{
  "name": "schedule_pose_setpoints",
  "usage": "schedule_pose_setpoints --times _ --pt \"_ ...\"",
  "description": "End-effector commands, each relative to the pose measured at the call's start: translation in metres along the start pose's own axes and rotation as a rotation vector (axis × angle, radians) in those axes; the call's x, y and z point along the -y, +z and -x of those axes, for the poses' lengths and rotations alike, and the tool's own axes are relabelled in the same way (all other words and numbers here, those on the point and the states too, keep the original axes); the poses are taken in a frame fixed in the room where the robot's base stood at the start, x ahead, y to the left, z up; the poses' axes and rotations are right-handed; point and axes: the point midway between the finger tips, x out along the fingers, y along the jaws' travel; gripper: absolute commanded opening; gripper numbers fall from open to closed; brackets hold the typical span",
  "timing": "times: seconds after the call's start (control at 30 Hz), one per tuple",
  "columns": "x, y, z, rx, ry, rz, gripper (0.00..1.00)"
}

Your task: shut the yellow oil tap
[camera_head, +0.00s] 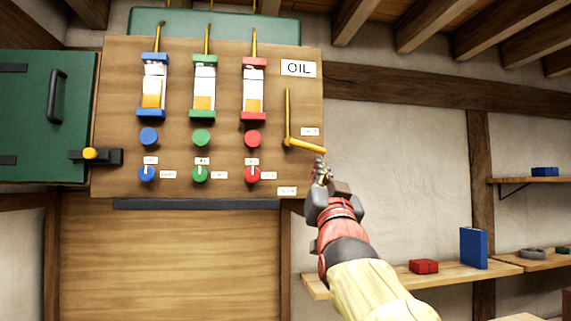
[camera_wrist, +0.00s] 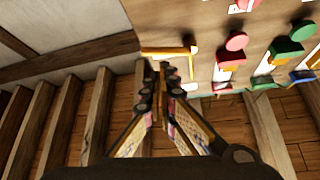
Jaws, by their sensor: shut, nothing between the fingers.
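The yellow oil tap (camera_head: 305,144) is on the right side of the wooden board. A thin yellow upright runs up from its left end, and its bar points right and slightly down. In the wrist view the yellow bar (camera_wrist: 165,51) lies just beyond my fingertips. My gripper (camera_head: 321,162) is shut and empty, just below the bar's right end; it also shows in the wrist view (camera_wrist: 156,68). I cannot tell whether the fingertips touch the bar.
The board (camera_head: 225,150) carries sight glasses with blue, green and red caps, above matching knobs. An OIL sign (camera_head: 298,69) is above the tap. A green cabinet (camera_head: 40,115) is at left. Shelves at right hold a red box (camera_head: 424,266) and a blue box (camera_head: 473,248).

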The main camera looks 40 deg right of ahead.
Motion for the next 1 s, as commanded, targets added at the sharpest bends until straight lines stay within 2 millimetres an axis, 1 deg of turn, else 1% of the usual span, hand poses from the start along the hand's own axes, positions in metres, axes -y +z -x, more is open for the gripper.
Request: schedule_pose_setpoints --times 0.03,0.1,0.3,0.47,1.0 --pt "0.001 -0.002 0.009 -0.002 -0.001 -0.001 0.00" --pt "0.001 -0.001 0.019 -0.001 -0.001 -0.001 0.00" --pt "0.001 -0.001 0.036 -0.001 -0.001 0.000 0.00" --pt "0.001 0.000 0.040 0.000 0.000 0.000 0.00" --pt "0.001 0.000 0.039 0.000 0.000 0.003 0.00"
